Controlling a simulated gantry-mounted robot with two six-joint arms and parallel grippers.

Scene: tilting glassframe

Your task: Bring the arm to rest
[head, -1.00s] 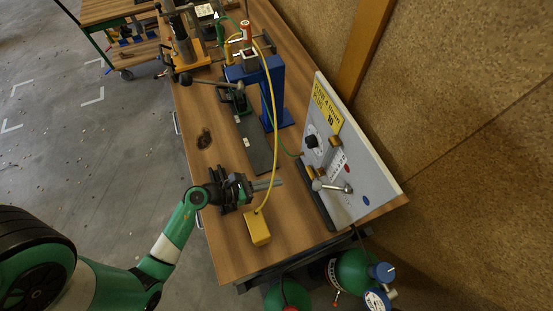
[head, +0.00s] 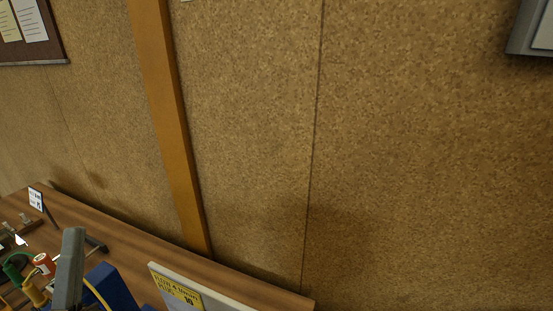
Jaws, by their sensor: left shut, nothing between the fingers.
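My left gripper (head: 72,240) shows at the lower left of the head view as a grey bar rising from the bottom edge. Its fingers are together, with nothing seen between them. It overlaps the blue stand (head: 113,287) in the picture; I cannot tell the gap between them. The rest of the left arm is below the picture. My right gripper is not in view.
The wooden bench (head: 150,250) runs along the cork wall (head: 420,150). A red cylinder (head: 43,263), a green part (head: 14,270) and a panel with a yellow label (head: 180,290) stand low in view. An orange post (head: 165,110) rises by the wall.

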